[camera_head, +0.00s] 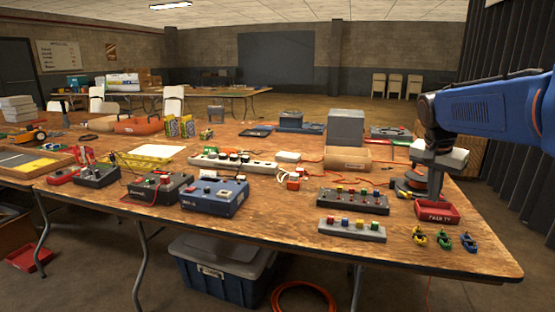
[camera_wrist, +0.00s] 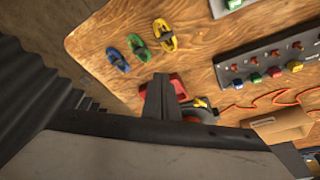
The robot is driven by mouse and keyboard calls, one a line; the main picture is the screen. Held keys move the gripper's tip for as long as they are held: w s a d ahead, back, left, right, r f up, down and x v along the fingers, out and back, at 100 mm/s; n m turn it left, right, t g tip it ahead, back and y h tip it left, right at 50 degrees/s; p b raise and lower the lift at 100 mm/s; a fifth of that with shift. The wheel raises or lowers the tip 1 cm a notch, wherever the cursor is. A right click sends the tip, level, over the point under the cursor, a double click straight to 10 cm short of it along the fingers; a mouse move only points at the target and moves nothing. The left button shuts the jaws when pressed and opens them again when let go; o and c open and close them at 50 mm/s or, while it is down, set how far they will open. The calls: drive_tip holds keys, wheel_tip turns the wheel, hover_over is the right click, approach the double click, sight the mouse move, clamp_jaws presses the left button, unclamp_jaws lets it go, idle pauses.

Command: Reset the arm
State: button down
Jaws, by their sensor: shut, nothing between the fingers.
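My arm comes in from the right in the head view, with a blue housing (camera_head: 485,108) and an orange band. My gripper (camera_head: 436,190) points down over the right end of the wooden table (camera_head: 290,225), just behind or above a small red tray (camera_head: 438,213) with a white label. I cannot tell its exact height. In the wrist view my gripper (camera_wrist: 162,85) shows its dark fingers together, with nothing between them. They hide part of the red tray (camera_wrist: 178,86) there.
Yellow, green and blue clips (camera_head: 443,239) lie near the table's front right. Two grey button strips (camera_head: 352,230) are left of them. A dark corrugated wall (camera_head: 510,165) is at right.

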drive_tip(key=s+a+f+n+y, duration=0.1)
drive_tip(key=s+a+f+n, duration=0.2)
drive_tip(key=s, duration=0.6)
drive_tip(key=s+a+f+n+t+y, duration=0.1)
drive_tip(key=s+a+f+n, duration=0.3)
drive_tip(key=s, duration=0.6)
drive_tip(key=s+a+f+n+t+y, duration=0.1)
drive_tip(key=s+a+f+n, duration=0.2)
drive_tip(key=s+a+f, duration=0.3)
drive_tip(key=s+a, duration=0.1)
drive_tip(key=s, duration=0.2)
drive_tip(key=shift+s+a+f+n, duration=0.25)
drive_tip(key=shift+f+n, duration=0.05)
